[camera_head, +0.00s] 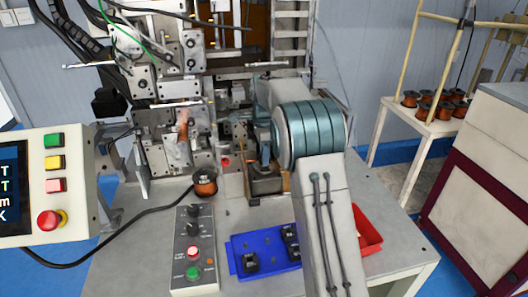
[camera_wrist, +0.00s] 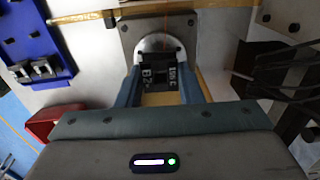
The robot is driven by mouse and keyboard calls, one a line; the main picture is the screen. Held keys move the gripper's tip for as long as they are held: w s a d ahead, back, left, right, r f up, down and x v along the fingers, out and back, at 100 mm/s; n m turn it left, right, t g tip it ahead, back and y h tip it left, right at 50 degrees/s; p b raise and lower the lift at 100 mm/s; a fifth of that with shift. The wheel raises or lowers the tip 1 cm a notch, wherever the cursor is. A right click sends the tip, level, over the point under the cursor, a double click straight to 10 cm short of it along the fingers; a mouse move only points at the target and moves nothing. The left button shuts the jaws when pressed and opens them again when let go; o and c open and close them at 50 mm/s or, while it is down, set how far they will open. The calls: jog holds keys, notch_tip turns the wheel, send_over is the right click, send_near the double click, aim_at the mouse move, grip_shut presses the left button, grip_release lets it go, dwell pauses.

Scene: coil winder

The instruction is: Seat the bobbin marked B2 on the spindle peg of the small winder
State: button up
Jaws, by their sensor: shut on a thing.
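My gripper (camera_wrist: 160,78) is shut on a black bobbin (camera_wrist: 158,73); its blue fingers sit on either side of it. White lettering on the bobbin's face reads B2 on the left, with a second mark on the right. Just beyond it in the wrist view is a dark grey plate (camera_wrist: 183,24) with a pale round disc (camera_wrist: 158,44), apparently part of the small winder. In the head view my gripper (camera_head: 264,158) is over a dark block (camera_head: 265,186) on the bench. The arm hides the bobbin there. The peg is hidden, and I cannot tell whether the bobbin touches it.
A blue tray (camera_head: 243,241) with black pieces lies at the bench front, beside a red bin (camera_head: 370,232). A copper-wound bobbin (camera_head: 205,184) stands left of my gripper. A button box (camera_head: 192,250) and cable lie further left. The large machine (camera_head: 160,75) rises behind.

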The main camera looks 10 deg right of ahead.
jog(key=shift+f, duration=0.6)
jog(key=o, duration=1)
jog(key=shift+o, duration=0.2)
notch_tip(320, 180, up, 14)
